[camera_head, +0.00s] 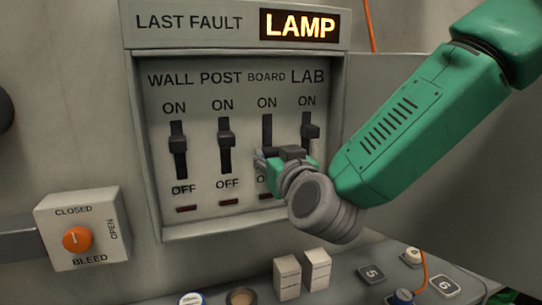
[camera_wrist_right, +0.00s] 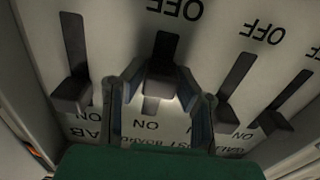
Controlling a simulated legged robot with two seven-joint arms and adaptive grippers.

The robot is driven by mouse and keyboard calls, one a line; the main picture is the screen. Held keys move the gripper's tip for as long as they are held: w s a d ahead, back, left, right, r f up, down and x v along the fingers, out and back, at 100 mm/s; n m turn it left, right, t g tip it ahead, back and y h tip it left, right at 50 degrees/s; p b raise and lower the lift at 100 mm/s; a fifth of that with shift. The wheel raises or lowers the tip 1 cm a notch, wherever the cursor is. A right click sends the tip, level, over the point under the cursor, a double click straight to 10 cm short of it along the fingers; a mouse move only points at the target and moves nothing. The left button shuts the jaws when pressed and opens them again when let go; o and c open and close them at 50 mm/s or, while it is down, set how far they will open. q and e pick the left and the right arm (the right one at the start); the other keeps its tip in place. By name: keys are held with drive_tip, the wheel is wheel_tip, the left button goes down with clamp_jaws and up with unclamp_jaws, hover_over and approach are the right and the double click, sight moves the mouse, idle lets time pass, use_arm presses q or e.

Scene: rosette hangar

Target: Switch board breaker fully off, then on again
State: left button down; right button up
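The breaker panel (camera_head: 199,91) has levers marked WALL, POST, BOARD and LAB, with ON at the top and OFF at the bottom. The BOARD slot (camera_head: 267,128) shows bare at its upper part; my right gripper (camera_head: 262,160) covers its lower part and hides the lever. In the wrist view, which is upside down, the BOARD lever (camera_wrist_right: 161,72) sits between the two fingers, which close in on its sides. It sits farther toward OFF than its neighbours. The WALL (camera_head: 178,141), POST (camera_head: 226,138) and LAB (camera_head: 310,132) levers stand in the upper parts of their slots. My left gripper is out of view.
A LAST FAULT sign reads LAMP (camera_head: 300,26) in lit letters. A BLEED box with an orange knob (camera_head: 77,239) stands at lower left. A console with white blocks (camera_head: 288,278) and buttons lies below. The LAB lever (camera_wrist_right: 72,94) is close beside my right fingers.

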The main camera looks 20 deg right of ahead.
sight(267, 130)
clamp_jaws()
wheel_tip(267, 130, up, 5)
drive_tip(key=p, duration=0.3)
drive_tip(key=shift+f, duration=0.15)
drive_tip(key=o, duration=1)
unclamp_jaws()
drive_tip(key=shift+s+f, duration=0.1)
